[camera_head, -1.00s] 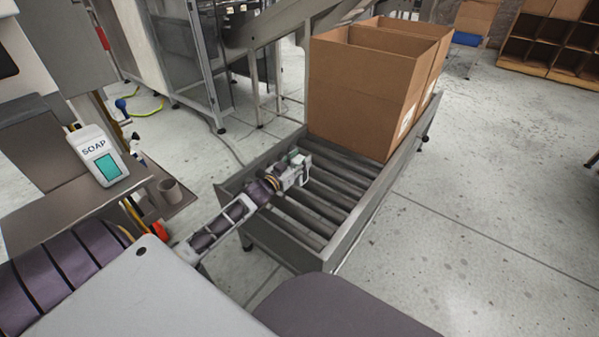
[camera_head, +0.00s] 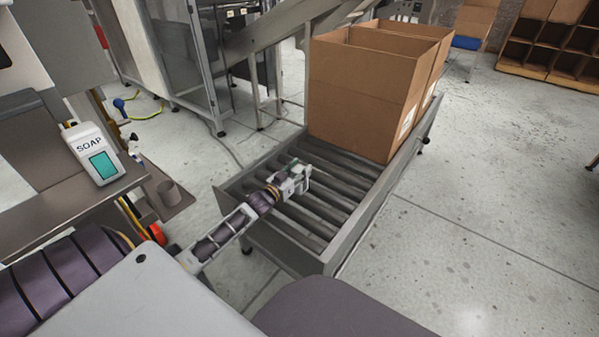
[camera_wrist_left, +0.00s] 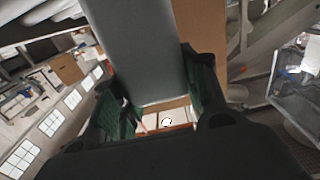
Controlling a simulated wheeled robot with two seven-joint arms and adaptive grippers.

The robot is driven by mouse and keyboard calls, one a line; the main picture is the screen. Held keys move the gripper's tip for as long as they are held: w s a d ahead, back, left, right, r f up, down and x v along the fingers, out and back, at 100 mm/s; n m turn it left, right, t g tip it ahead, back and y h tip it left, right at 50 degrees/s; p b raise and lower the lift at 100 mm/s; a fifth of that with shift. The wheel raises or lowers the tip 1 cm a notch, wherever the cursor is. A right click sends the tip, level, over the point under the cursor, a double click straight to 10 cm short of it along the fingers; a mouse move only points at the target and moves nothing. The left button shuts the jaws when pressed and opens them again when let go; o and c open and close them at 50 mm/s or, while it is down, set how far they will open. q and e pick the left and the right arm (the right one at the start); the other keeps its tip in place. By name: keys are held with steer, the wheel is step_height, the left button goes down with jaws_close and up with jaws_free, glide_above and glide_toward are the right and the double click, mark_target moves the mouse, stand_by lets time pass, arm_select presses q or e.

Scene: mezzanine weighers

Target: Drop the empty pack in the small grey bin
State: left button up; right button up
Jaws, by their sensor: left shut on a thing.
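My left gripper (camera_head: 298,178) is over the roller conveyor in the head view, its fingers small and hard to make out there. In the left wrist view its green-padded fingers (camera_wrist_left: 160,102) are closed on a flat grey slab-like thing, which I take for the empty pack (camera_wrist_left: 138,48). It runs up and out of the top of that view. In the head view I cannot make the pack out clearly. My right gripper is not in view.
The roller conveyor (camera_head: 345,238) has a raised metal side rail. Large open cardboard boxes (camera_head: 357,90) stand at its far end. A table (camera_head: 75,205) with a soap dispenser (camera_head: 96,152) is at the left.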

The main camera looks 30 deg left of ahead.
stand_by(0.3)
arm_select(q)
steer(key=o, duration=1.1)
steer(key=shift+f, duration=0.1)
steer(key=shift+s, duration=0.1)
